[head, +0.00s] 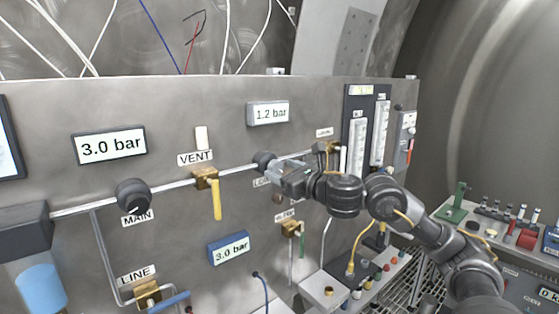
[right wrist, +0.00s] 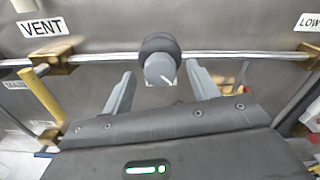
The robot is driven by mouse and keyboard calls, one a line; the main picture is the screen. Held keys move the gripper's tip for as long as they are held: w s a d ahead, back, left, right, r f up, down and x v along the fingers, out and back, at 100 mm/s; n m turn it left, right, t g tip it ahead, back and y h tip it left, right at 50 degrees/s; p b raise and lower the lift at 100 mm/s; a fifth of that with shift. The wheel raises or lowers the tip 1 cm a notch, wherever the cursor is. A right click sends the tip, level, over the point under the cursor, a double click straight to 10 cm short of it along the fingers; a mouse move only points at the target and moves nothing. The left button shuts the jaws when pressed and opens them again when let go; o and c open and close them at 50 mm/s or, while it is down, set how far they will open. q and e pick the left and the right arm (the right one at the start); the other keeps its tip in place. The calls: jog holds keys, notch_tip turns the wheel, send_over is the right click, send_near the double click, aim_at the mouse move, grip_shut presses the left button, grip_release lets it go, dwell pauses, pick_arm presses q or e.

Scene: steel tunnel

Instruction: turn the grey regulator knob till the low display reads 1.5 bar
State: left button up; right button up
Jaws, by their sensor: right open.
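The grey regulator knob (head: 264,161) sits on the steel pipe, below the upper display (head: 268,113), which reads 1.2 bar. The label under the knob is partly hidden by my gripper. In the right wrist view the knob (right wrist: 161,68) is round and grey, with a white pointer mark slanting to the lower right. My right gripper (head: 281,167) is at the knob. In its wrist view the open gripper (right wrist: 161,74) has one finger on each side of the knob, with visible gaps. My left gripper is not in view.
A black MAIN knob (head: 132,194) and a yellow VENT lever (head: 217,198) are left of the gripper. Two other displays (head: 109,145) (head: 230,248) read 3.0 bar. Tall flow tubes (head: 357,146) stand to the right. A bench with fittings (head: 500,225) is at far right.

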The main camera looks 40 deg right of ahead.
jog(key=shift+w, duration=1)
jog(key=c, duration=1)
jog(key=m, duration=0.2)
jog(key=shift+m, duration=0.4)
jog(key=shift+d+m, duration=0.1)
jog(key=shift+m, duration=1.3)
